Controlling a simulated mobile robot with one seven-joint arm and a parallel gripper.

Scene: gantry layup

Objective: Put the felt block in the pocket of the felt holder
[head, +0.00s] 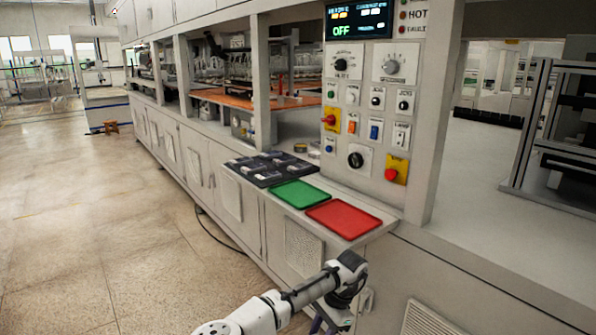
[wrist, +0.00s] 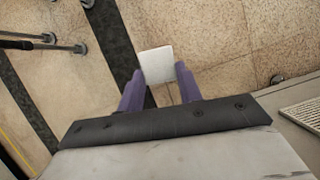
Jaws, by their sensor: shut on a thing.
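My gripper (wrist: 157,78) has two purple fingers and is shut on a pale, square-faced block, the felt block (wrist: 157,64), at the fingertips in the wrist view. In the head view my gripper (head: 317,325) shows only as a bit of purple at the bottom edge, below the dark wrist, and the block is hidden there. A black tray with several compartments and pale pieces (head: 262,180) lies on the ledge, left of a green tray; it may be the felt holder, but its pockets are too small to make out. My gripper is in front of and below the ledge.
The green tray (head: 299,194) and a red tray (head: 344,219) lie empty on the ledge. Behind them stands a control panel (head: 366,110) with knobs and red buttons. Cabinet doors (head: 229,195) drop below the ledge. The tiled floor (head: 110,220) at left is open.

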